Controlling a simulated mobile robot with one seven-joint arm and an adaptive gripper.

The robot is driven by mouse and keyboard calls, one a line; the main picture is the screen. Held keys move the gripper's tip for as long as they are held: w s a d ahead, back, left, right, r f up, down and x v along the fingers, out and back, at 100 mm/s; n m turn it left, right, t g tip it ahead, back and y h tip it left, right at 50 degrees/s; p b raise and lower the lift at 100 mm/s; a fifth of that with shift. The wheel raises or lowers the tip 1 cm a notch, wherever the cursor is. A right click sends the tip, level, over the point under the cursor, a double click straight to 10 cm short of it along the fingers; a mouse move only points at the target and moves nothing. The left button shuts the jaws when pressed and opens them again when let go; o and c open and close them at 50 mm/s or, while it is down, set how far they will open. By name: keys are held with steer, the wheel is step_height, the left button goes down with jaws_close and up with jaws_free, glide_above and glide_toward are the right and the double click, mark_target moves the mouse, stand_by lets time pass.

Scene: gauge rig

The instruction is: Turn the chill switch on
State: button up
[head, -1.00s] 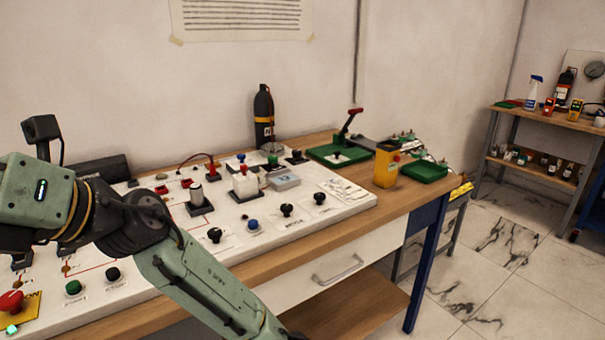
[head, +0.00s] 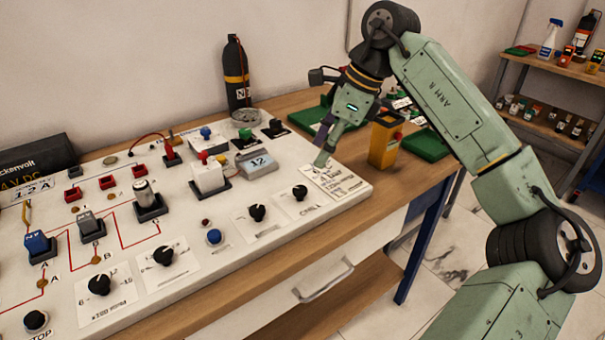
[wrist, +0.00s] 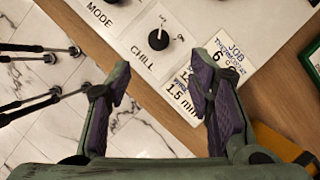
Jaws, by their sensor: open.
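The chill switch (head: 299,193) is a black rotary knob on a white plate at the near right of the panel, with CHILL printed beside it. In the wrist view the chill switch (wrist: 158,40) shows near the top centre, with two small marks around it. A pale pointer line is on the knob, but I cannot tell which mark it meets. My gripper (head: 321,156) hangs above the panel's right end, beside and above the knob, not touching it. In the wrist view my gripper (wrist: 160,82) is open and empty, its purple-padded fingers apart, with the knob beyond their tips.
The MODE knob (head: 257,212) stands just left of the chill switch. A printed job card (head: 335,184) lies to its right. A yellow box (head: 384,140) and green trays (head: 428,146) stand on the wooden bench behind my gripper. Several other knobs and buttons fill the panel's left.

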mark_target(301, 189)
steer(key=p+x, duration=0.2)
steer(key=x, duration=0.8)
steer(key=shift+a+f+p, duration=0.15)
steer(key=shift+a+p, duration=0.1)
steer(key=shift+p, duration=0.1)
jaws_close()
